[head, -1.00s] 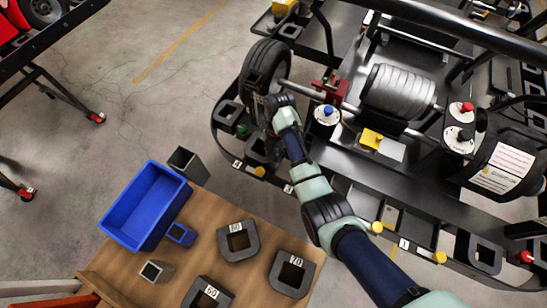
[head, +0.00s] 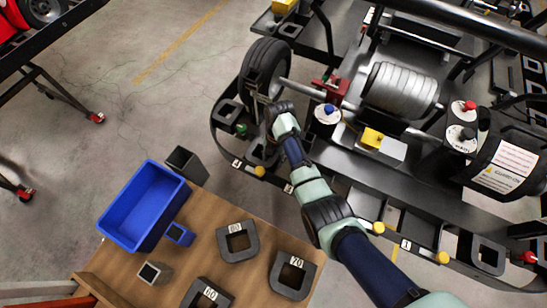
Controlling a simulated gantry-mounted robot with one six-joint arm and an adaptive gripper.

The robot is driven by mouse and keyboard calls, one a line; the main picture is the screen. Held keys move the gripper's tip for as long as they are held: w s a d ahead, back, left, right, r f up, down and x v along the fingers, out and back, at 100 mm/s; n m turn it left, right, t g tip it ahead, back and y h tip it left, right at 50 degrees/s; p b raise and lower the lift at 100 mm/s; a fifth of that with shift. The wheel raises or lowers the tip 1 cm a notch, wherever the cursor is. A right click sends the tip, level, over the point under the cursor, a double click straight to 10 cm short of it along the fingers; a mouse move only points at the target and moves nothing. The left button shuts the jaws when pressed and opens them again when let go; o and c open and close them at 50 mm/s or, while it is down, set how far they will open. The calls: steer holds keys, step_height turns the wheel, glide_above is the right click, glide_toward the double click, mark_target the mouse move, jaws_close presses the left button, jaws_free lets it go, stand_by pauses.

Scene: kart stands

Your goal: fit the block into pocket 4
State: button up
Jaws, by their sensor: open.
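The kart stand's tag reading 4 (head: 236,164) shows on the stand's near left edge, by a yellow knob (head: 260,171). My gripper (head: 266,136) is over the stand just above and right of that tag, below the tyre. Its jaws are open, but the fingertips are small and dark against the stand. A dark squarish shape (head: 261,155) lies under the gripper beside tag 4; I cannot tell whether it is the block, the pocket, or the block in the pocket. No block shows clearly between my fingers.
A tyre (head: 266,70) stands beside the gripper. A grey drum (head: 398,90) is farther right. Open floor lies left.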

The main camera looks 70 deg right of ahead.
step_height(320, 180, up, 12)
steer(key=d+p, duration=0.1)
steer(key=p, duration=0.2)
steer(key=shift+s+d, duration=0.2)
steer(key=shift+d, duration=0.2)
steer(key=w+a+r+m+t+h, duration=0.2)
steer(key=w+a+r+m+t, duration=0.15)
steer(key=w+a, duration=0.55)
steer(key=w+a+r+m+t+h, duration=0.2)
steer(key=w+a+r+m, duration=0.2)
steer(key=w+a, duration=0.55)
steer(key=s+a+r+m+t, duration=0.2)
steer(key=a+r, duration=0.2)
steer(key=a, duration=0.3)
steer(key=s+a+r+m+t+y, duration=0.1)
steer(key=a+r+m+t, duration=0.1)
steer(key=a+r, duration=0.3)
steer(key=s+a+r+m+t+y, duration=0.1)
steer(key=s+a+r+m+t, duration=0.1)
steer(key=a, duration=0.9)
step_height(320, 180, up, 2)
steer(key=shift+s+a+r+m+t, duration=0.15)
steer(key=shift+s+r+m+t, duration=0.25)
steer(key=shift+m, duration=0.75)
steer(key=shift+w+f, duration=0.15)
